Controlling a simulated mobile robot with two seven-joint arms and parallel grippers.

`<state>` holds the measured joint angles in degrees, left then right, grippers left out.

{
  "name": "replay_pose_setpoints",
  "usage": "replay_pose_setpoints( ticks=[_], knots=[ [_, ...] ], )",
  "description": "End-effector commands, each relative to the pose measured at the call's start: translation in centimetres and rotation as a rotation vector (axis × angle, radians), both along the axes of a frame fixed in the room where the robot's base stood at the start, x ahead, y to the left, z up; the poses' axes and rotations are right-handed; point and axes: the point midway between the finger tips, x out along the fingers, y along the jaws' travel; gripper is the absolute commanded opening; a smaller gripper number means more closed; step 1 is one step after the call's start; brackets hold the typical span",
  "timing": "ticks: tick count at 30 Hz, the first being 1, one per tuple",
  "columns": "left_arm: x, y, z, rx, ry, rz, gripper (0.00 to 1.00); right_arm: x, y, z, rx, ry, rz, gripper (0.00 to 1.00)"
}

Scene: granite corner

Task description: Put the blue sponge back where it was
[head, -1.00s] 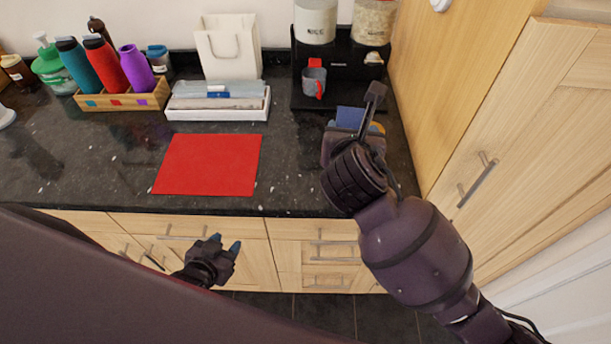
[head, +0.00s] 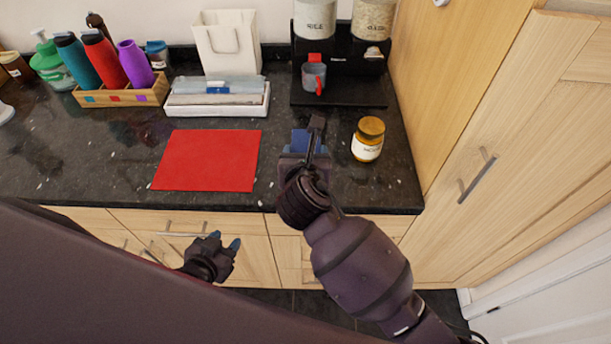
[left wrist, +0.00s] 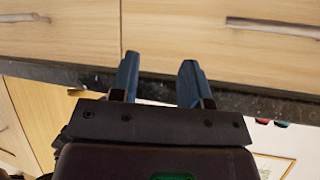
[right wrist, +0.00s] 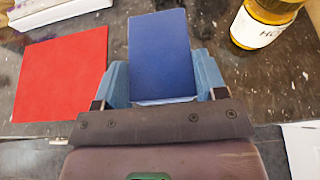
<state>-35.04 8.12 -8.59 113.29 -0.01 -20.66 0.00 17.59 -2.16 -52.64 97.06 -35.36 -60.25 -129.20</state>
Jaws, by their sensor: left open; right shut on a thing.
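The blue sponge (right wrist: 161,60) is a flat blue block between the fingers of my right gripper (right wrist: 163,82), which is shut on it. In the head view the sponge (head: 300,141) shows just beyond my right gripper (head: 303,155), over the counter between the red mat and the honey jar. Part of it is hidden by the gripper. I cannot tell whether it touches the counter. My left gripper (head: 229,245) is open and empty, low in front of the drawers; its spread fingers show in the left wrist view (left wrist: 160,82).
A red mat (head: 207,160) lies left of the sponge; an amber-lidded jar (head: 368,139) stands to its right. Dark counter around the mat is bare.

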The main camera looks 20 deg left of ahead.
Motion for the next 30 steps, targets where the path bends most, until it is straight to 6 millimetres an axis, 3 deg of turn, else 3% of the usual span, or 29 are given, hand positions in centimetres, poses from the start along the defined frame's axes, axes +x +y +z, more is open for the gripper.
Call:
replay_pose_setpoints(
  ticks=[3, 11, 19, 30],
  knots=[
    [0.1, 0.0, -0.2, 0.000, -0.001, 0.000, 0.43, -0.1, 0.0, -2.0, -0.001, 0.002, 0.000, 0.35],
    [0.2, 0.0, -0.3, -0.001, -0.003, -0.001, 0.43, 0.0, 0.0, -3.5, 0.000, 0.000, -0.001, 0.35],
    [0.3, -0.1, -0.8, -0.001, -0.005, -0.001, 0.43, 0.0, 0.0, -7.0, -0.002, 0.002, -0.001, 0.35],
    [0.5, -0.1, -0.6, -0.001, -0.010, -0.003, 0.43, 0.0, 0.0, -7.4, 0.000, 0.000, 0.000, 0.35]
  ],
)
